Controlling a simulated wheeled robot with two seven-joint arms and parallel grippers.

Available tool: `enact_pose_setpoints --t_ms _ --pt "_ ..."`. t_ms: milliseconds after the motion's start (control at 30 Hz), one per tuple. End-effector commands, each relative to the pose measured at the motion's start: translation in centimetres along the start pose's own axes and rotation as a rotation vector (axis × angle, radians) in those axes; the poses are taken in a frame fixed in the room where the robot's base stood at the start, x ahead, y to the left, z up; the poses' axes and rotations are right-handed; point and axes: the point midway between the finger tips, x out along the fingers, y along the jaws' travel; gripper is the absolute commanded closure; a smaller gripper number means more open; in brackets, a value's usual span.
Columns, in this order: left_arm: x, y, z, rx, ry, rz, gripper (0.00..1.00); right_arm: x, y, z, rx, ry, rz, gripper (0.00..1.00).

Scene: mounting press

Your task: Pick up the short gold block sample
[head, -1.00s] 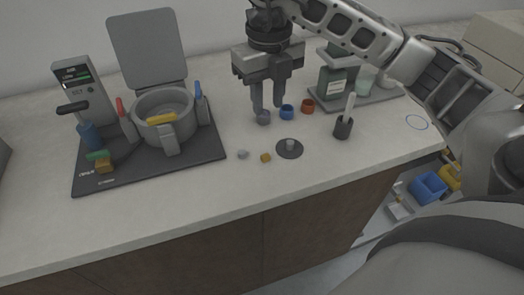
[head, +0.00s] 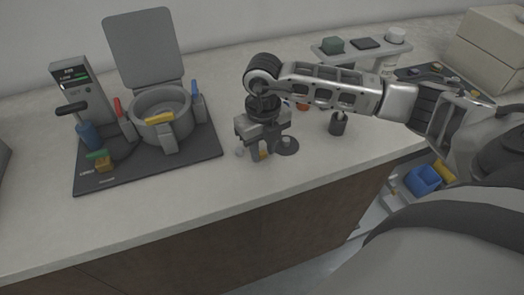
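The short gold block (head: 263,155) is on the pale worktop, left of a round dark disc (head: 287,147). It is partly hidden by my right gripper (head: 264,152). That gripper points down, with its fingers apart and low at the block, one to each side of it as seen in the head view. The fingers look open; whether they touch the block cannot be told. My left gripper is not in view.
A small grey piece (head: 240,152) lies just left of the gripper. The mounting press (head: 162,112) stands on a dark mat (head: 190,153) to the left. A dark cup (head: 338,125) stands to the right. The worktop's front is clear.

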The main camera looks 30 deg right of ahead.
Motion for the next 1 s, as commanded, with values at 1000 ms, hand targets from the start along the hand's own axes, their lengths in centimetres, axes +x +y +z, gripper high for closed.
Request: enact_pose_setpoints --t_ms 1000 --pt "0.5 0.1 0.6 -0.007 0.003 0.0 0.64 -2.4 0.0 0.1 -0.001 -0.006 0.0 1.0"
